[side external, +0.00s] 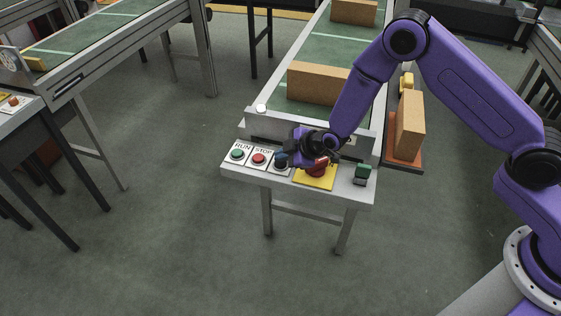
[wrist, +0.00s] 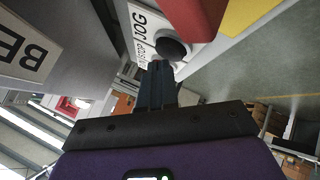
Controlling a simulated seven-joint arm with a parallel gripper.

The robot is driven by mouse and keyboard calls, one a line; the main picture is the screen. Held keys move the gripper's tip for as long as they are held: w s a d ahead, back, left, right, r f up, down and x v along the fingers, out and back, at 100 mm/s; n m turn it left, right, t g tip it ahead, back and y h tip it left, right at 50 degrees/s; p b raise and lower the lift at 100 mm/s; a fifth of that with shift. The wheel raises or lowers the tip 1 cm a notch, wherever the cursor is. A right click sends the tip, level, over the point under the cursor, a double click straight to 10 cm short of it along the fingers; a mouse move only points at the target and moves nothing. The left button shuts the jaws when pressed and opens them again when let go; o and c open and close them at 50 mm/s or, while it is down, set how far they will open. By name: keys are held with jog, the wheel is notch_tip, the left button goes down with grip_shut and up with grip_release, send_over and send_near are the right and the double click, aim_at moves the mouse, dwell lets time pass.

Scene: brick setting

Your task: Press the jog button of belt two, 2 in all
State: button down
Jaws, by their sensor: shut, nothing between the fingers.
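The jog button is a round dark cap beside the JOG label in the wrist view (wrist: 172,47); in the side view the dark cap (side external: 281,164) shows right of the STOP button, partly covered by my gripper. My gripper (side external: 286,156) is low over the control panel (side external: 343,193) at the jog button. In the wrist view its fingers (wrist: 157,67) are shut together and empty, tips just short of the button in the picture. I cannot tell whether they touch it. A sign starting "BE" (wrist: 22,50) is cut off at the left.
The panel also carries a green RUN button (side external: 237,154), a red STOP button (side external: 259,158), and a large red button (side external: 317,171) on a yellow plate, close by my gripper. Behind is a belt with cardboard boxes (side external: 318,83).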

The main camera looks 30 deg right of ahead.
aim_at(283, 164)
jog(key=shift+f, duration=0.4)
dwell(0.3)
jog(key=shift+r, duration=3.4)
dwell(0.8)
notch_tip(283, 164, up, 4)
jog(key=shift+f, duration=0.1)
jog(key=shift+f, duration=0.1)
dwell(0.4)
